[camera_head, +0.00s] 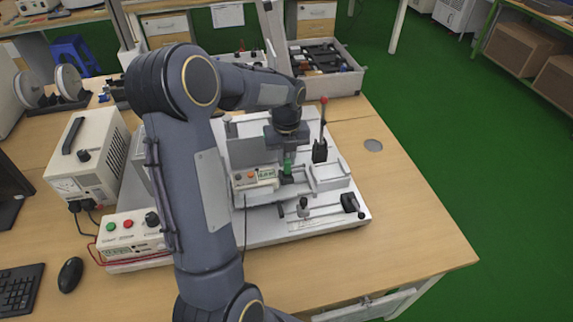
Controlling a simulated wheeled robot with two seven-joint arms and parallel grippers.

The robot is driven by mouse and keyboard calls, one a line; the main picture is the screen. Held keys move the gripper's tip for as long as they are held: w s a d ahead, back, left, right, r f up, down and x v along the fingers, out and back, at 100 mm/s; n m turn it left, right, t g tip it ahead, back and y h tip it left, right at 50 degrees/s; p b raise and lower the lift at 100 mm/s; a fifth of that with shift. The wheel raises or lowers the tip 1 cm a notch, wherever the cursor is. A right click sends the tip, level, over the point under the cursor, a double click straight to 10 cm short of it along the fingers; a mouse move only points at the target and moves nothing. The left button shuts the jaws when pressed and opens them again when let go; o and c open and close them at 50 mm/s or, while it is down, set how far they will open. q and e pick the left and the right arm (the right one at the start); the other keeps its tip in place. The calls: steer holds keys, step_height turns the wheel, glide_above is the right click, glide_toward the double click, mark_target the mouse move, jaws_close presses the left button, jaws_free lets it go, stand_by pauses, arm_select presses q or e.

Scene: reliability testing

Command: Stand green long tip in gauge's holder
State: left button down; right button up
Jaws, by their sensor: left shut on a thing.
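My left arm reaches in over the bench, and my left gripper (287,150) points down above the middle of the white gauge fixture (335,217). It is shut on the green long tip (287,167), which is upright below the fingers. My right gripper is not in view.
A lever with a red knob (323,101) stands just right of the gripper. A power supply box (88,160) and a control box (130,236) stand at the left. An open toolbox (345,82) is behind. The bench's right front (420,235) is clear.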

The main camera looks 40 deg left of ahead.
mark_target(287, 160)
arm_select(q)
step_height(287, 160, down, 3)
steer(key=shift+r, duration=0.2)
steer(key=shift+s+d+f, duration=0.1)
steer(key=shift+s+f, duration=0.15)
steer(key=shift+f, duration=0.15)
steer(key=c, duration=1.6)
jaws_free()
steer(key=shift+w+f, duration=0.1)
steer(key=shift+w, duration=0.1)
steer(key=shift+r, duration=0.2)
steer(key=shift+r, duration=0.1)
step_height(287, 160, up, 12)
